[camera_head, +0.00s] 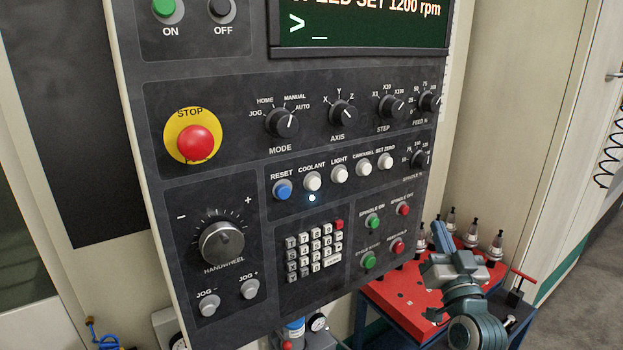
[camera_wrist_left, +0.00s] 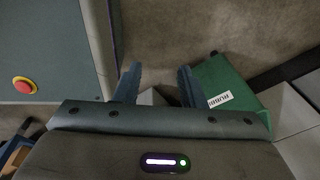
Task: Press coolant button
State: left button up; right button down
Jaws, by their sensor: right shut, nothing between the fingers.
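The coolant button (camera_head: 312,181) is a round white button under the label COOLANT, in the row between the blue reset button (camera_head: 282,189) and the white light button (camera_head: 338,173). A small lamp (camera_head: 311,198) just below it glows pale blue. My right gripper (camera_head: 440,236) is at the lower right in the head view, shut and empty, well apart from the button and in front of the red-topped cart. My left gripper (camera_wrist_left: 158,84) shows only in the left wrist view, its two fingers apart with nothing between them. The button is not in that view.
The control panel also carries a red stop button (camera_head: 196,142), a handwheel (camera_head: 222,242), knobs and a keypad (camera_head: 314,249). A red-topped cart (camera_head: 395,292) with tool holders stands right of the panel. A green box (camera_wrist_left: 230,88) lies beyond the left gripper.

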dwell(0.4)
pick_arm(q)
grip_shut()
dwell(1.5)
